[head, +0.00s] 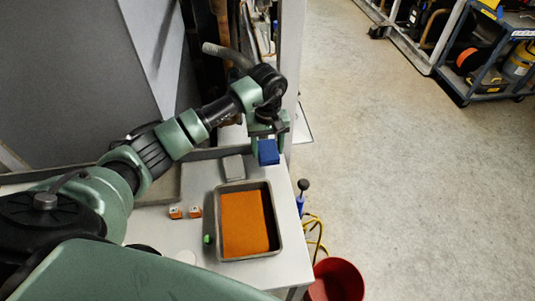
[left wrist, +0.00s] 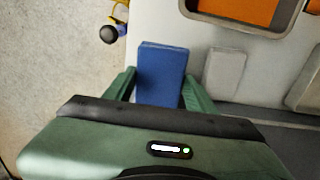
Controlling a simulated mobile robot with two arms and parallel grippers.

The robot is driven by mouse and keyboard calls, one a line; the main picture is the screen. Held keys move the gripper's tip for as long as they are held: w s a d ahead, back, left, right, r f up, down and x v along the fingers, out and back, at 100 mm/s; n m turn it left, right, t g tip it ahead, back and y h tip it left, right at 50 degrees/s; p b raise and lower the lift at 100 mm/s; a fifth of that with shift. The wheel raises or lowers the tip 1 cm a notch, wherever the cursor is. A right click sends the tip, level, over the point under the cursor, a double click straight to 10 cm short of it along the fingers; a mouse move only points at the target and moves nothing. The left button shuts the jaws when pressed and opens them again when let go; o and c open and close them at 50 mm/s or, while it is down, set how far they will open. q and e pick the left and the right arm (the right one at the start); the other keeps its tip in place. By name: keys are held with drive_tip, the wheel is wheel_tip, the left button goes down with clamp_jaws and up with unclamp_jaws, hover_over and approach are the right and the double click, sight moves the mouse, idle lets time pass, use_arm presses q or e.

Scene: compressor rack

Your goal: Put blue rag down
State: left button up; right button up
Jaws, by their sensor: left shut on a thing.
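The blue rag (head: 268,152) is a folded block held in my left gripper (head: 268,140) above the far right corner of the white table, beyond the tray. In the left wrist view the blue rag (left wrist: 162,74) sits between the two green fingers of my left gripper (left wrist: 162,88), which is shut on it. I cannot tell exactly how high it is above the table. My right gripper is not in view.
A grey tray (head: 229,257) with an orange sheet stands on the white table (head: 296,262). A grey block (head: 233,167) lies behind it, two small orange-and-white boxes (head: 185,212) to its left. A red bucket (head: 338,281) stands on the floor, right of the table.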

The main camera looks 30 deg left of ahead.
sight(267, 158)
use_arm(q)
drive_tip(key=shift+f, duration=0.3)
wheel_tip(267, 158, down, 3)
drive_tip(key=shift+f+p, duration=0.2)
drive_tip(key=shift+p, duration=0.3)
drive_tip(key=shift+f, duration=0.45)
drive_tip(key=shift+f+b, duration=0.2)
drive_tip(key=shift+b, duration=0.1)
drive_tip(key=o, duration=1.3)
drive_tip(key=shift+r, duration=0.1)
drive_tip(key=shift+o, duration=0.2)
drive_tip(key=shift+r, duration=0.1)
